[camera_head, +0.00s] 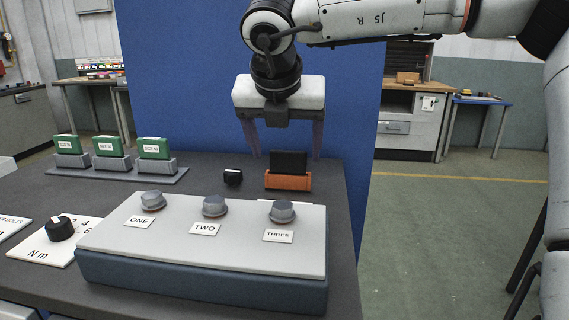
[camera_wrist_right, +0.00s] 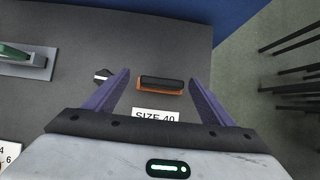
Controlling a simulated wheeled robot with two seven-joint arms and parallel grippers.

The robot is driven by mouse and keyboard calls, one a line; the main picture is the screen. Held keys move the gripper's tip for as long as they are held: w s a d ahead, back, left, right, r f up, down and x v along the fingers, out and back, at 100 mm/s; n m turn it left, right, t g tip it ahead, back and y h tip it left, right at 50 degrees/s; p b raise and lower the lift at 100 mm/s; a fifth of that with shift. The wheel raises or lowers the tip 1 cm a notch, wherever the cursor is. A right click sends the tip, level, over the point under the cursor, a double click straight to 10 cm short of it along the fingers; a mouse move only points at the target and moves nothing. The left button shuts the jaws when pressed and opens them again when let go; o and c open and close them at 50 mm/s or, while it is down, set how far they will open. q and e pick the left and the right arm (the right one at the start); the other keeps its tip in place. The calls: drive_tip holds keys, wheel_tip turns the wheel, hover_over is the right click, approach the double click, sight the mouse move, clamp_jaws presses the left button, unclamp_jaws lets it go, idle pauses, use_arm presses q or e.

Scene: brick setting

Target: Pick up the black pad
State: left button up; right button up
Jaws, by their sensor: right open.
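The black pad (camera_head: 290,163) stands upright in an orange holder (camera_head: 288,181) near the right edge of the dark table. In the right wrist view the black pad (camera_wrist_right: 161,82) lies between my finger lines, with a strip of the orange holder (camera_wrist_right: 160,91) showing along its lower side. My right gripper (camera_head: 287,156) points down with its two purple fingers apart, one on each side of the pad. Its fingers in the right wrist view (camera_wrist_right: 161,88) are open and nothing is held. My left gripper is not in view.
A control box (camera_head: 205,235) with three grey knobs fills the table front. A small black knob (camera_head: 233,177) sits left of the holder. Several green pads (camera_head: 110,146) stand in grey holders at left. A blue panel (camera_head: 180,80) rises behind the table.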

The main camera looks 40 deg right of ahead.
sight(290, 163)
drive_tip(key=x, duration=0.5)
drive_tip(key=shift+d+f+p, duration=0.25)
drive_tip(key=shift+f+p, duration=0.05)
drive_tip(key=shift+p, duration=0.05)
drive_tip(key=shift+c, duration=0.3)
drive_tip(key=c, duration=1.2)
